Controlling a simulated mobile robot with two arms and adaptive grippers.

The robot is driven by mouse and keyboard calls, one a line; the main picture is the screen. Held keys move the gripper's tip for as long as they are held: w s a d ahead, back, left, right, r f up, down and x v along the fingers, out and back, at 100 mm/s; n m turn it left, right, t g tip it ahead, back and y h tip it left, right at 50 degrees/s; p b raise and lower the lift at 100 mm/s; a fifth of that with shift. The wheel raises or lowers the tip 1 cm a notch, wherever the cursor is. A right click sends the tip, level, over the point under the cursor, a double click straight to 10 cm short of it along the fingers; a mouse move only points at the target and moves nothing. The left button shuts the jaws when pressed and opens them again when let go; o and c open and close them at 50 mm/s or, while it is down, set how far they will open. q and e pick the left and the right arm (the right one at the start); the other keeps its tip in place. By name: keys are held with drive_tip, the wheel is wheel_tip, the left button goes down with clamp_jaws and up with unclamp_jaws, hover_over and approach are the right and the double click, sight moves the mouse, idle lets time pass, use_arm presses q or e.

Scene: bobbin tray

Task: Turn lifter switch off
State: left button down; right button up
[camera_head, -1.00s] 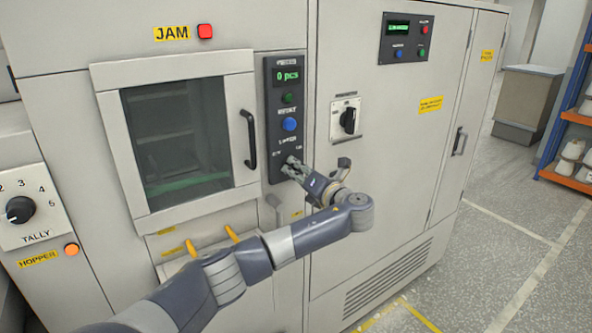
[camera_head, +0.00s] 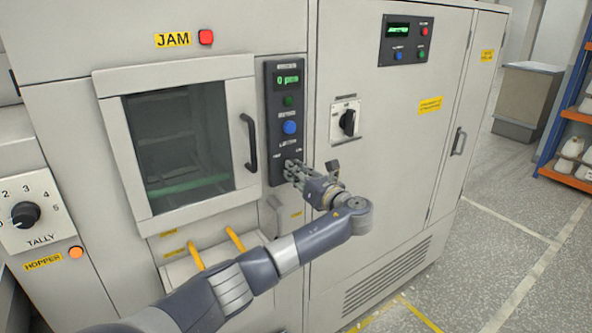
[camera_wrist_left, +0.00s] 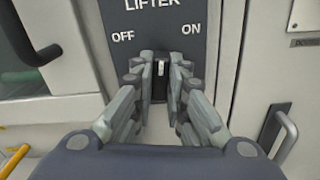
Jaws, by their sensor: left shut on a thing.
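The lifter switch (camera_wrist_left: 160,69) is a small metal lever in a dark slot. It sits below the word LIFTER, with OFF to its left and ON to its right. My left gripper (camera_wrist_left: 160,77) is shut on the lever, one finger on each side. The lever's tip shows between the fingers and looks near the middle; I cannot tell which setting it is at. In the head view the left gripper (camera_head: 291,168) is at the bottom of the dark control panel (camera_head: 270,152) and hides the lever. My right gripper is not in view.
Above the switch are a blue button (camera_head: 289,127), a green button (camera_head: 288,101) and a display (camera_head: 288,79). A door handle (camera_head: 249,142) stands close left. A black rotary knob (camera_head: 347,122) is to the right. Open floor lies right of the machine.

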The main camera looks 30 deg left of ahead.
use_arm(q)
drive_tip(key=shift+n+b, duration=1.55)
drive_tip(key=shift+n, duration=3.45)
drive_tip(key=c, duration=1.6)
unclamp_jaws()
